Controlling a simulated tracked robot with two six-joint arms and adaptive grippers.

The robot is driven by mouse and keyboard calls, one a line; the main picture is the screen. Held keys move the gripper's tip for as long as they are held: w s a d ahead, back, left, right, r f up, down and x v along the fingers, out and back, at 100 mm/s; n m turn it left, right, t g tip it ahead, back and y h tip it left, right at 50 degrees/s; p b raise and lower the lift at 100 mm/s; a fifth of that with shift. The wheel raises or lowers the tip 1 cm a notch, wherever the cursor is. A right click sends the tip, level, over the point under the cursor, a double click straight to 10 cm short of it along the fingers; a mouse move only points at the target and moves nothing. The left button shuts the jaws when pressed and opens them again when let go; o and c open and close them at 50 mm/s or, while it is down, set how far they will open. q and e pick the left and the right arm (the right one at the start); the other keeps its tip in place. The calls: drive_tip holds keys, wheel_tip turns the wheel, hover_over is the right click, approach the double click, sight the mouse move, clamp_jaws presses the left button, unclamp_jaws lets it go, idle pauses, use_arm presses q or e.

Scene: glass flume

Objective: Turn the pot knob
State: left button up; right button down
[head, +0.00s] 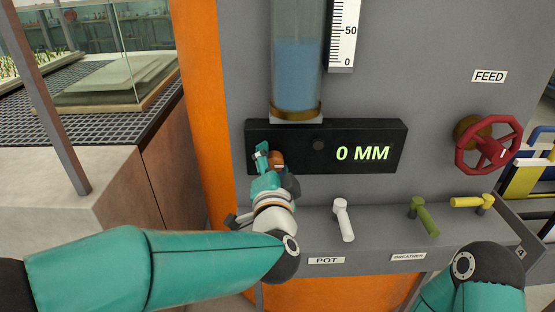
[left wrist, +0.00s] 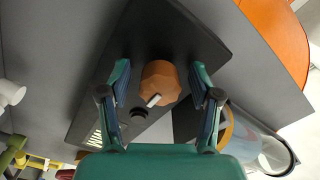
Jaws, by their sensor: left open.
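An orange faceted knob (head: 278,158) sits on the left part of a black panel (head: 375,133) that reads "0 MM". My left gripper (head: 268,160) is in front of the knob and partly hides it. In the left wrist view the knob (left wrist: 161,78) lies between the two open fingers of my left gripper (left wrist: 160,70), with a visible gap on each side. A pale pointer mark shows on the knob's lower edge there. A "POT" label (head: 326,260) is on the ledge below. My right gripper is out of view; only part of the right arm shows at the lower right.
A small black button (head: 319,145) sits right of the knob. A glass tube with blue water (head: 297,80) and a scale (head: 343,35) stand above the panel. White (head: 343,219), green (head: 423,214) and yellow (head: 471,201) levers stand on the ledge. A red handwheel (head: 489,146) is at the right.

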use_arm(q)
drive_tip(key=shift+d, duration=0.1)
drive_tip(key=shift+c, duration=1.4)
drive_tip(key=c, duration=0.8)
drive_tip(key=shift+c, duration=0.3)
drive_tip(key=shift+n, duration=0.4)
